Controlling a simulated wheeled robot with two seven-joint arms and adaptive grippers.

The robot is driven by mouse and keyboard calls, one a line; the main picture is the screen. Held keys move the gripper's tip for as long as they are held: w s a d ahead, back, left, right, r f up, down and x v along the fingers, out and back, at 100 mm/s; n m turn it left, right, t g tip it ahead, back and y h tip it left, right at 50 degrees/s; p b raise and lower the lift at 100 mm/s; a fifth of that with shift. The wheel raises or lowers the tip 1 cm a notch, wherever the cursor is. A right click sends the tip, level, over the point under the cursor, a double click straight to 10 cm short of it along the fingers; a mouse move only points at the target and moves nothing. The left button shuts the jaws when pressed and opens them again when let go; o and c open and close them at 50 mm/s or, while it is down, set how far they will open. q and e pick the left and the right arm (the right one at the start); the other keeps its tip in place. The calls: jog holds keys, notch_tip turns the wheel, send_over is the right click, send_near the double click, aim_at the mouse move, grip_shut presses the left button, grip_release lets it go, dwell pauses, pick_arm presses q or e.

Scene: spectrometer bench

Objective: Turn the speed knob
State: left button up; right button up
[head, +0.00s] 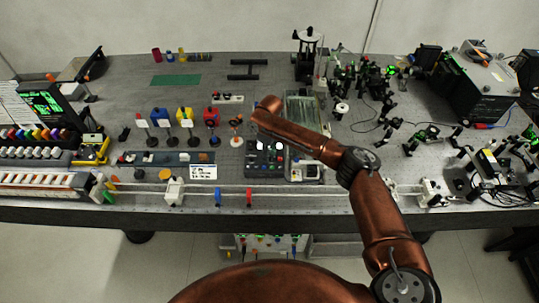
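A dark control box (265,172) with small knobs and buttons sits near the front middle of the bench. Which of its small parts is the speed knob is too small to tell. My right arm reaches in from the lower right, over and just behind this box. My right gripper (262,108) is at the far end of that arm, above the bench. Its fingers are mostly hidden by the arm, so their opening does not show. My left gripper is out of view.
A glass-topped tank (301,108) stands behind my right forearm. Several small stands with coloured tops, one yellow (185,114), are left of the gripper. A rail (330,190) runs along the front edge. Optics and cables crowd the right; a green mat (176,80) lies back left.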

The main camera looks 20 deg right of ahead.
grip_shut()
dwell(0.4)
jog(key=shift+r+m+p, duration=0.15)
jog(key=shift+m+p, duration=0.15)
jog(key=shift+p, duration=0.3)
jog(key=m+p, duration=0.4)
jog(key=p, duration=0.1)
jog(key=shift+p, duration=0.4)
jog(key=shift+m+p, duration=1.4)
jog(key=shift+m, duration=0.2)
